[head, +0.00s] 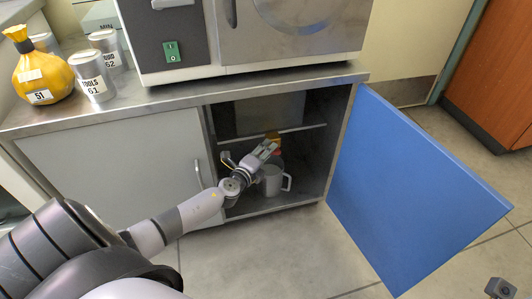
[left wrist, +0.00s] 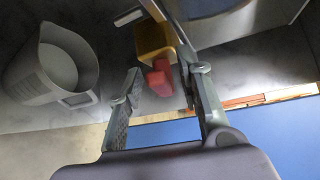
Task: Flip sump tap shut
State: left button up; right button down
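The sump tap has a yellow body (left wrist: 155,42) and a red lever (left wrist: 160,78). In the head view its yellow part (head: 273,137) shows inside the open cabinet, partly behind my left gripper (head: 265,151). In the left wrist view my left gripper (left wrist: 162,84) is open, with one finger on each side of the red lever. The right-hand finger is very close to the lever; I cannot tell if they touch. A grey-white jug (head: 273,181) stands on the cabinet floor below the tap, and it also shows in the left wrist view (left wrist: 50,70).
The blue cabinet door (head: 410,185) stands wide open on the right. A closed grey door (head: 115,165) is on the left. A shelf crosses the cabinet above the jug. The counter holds an incubator (head: 285,25), metal canisters (head: 95,75) and a yellow bag (head: 42,70).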

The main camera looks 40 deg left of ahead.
pick_arm(q)
jog(key=shift+c, duration=0.3)
grip_shut()
